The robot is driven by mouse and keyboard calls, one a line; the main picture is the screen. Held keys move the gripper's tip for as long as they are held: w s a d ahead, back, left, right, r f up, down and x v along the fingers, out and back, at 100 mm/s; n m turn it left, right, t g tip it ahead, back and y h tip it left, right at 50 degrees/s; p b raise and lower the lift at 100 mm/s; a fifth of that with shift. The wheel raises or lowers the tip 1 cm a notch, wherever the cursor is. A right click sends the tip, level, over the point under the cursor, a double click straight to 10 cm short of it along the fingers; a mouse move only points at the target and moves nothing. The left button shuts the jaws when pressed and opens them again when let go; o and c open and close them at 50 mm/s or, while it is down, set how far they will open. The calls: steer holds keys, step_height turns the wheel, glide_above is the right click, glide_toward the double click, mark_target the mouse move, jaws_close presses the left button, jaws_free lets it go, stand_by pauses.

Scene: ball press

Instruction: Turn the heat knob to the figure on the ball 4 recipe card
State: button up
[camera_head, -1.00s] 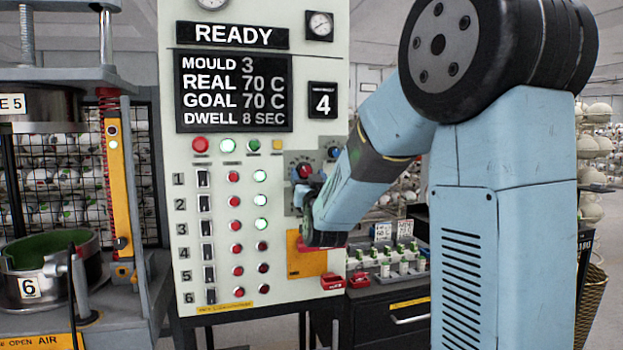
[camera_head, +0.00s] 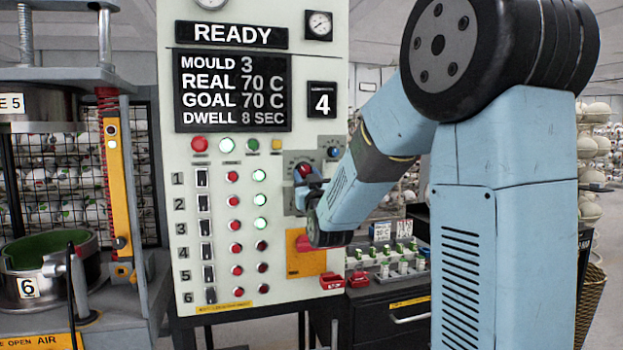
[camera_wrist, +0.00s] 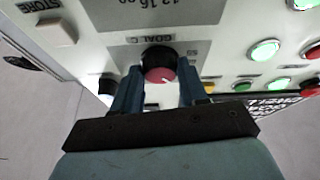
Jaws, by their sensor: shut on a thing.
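The red-topped, black-sided heat knob (camera_wrist: 160,64) is marked GOAL C in the wrist view. It also shows on the pale control panel (camera_head: 222,317) in the head view (camera_head: 303,170). My gripper (camera_wrist: 156,82) is shut on the knob, one blue finger at each side. In the head view my gripper (camera_head: 305,186) is partly hidden by my own wrist. The display (camera_head: 234,91) reads READY, MOULD 3, REAL 70 C, GOAL 70 C, DWELL 8 SEC.
A second knob (camera_head: 333,152) sits right of the heat knob. A red handle on a yellow plate (camera_head: 300,263) is below my gripper. Lit buttons and switches fill the panel's left. A press with a mould marked 6 (camera_head: 30,288) stands at the left.

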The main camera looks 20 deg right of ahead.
steer(key=shift+d+n+y, duration=0.15)
steer(key=shift+n+y, duration=1.05)
steer(key=shift+n, duration=1.1)
steer(key=o, duration=1.1)
steer(key=shift+c, duration=0.2)
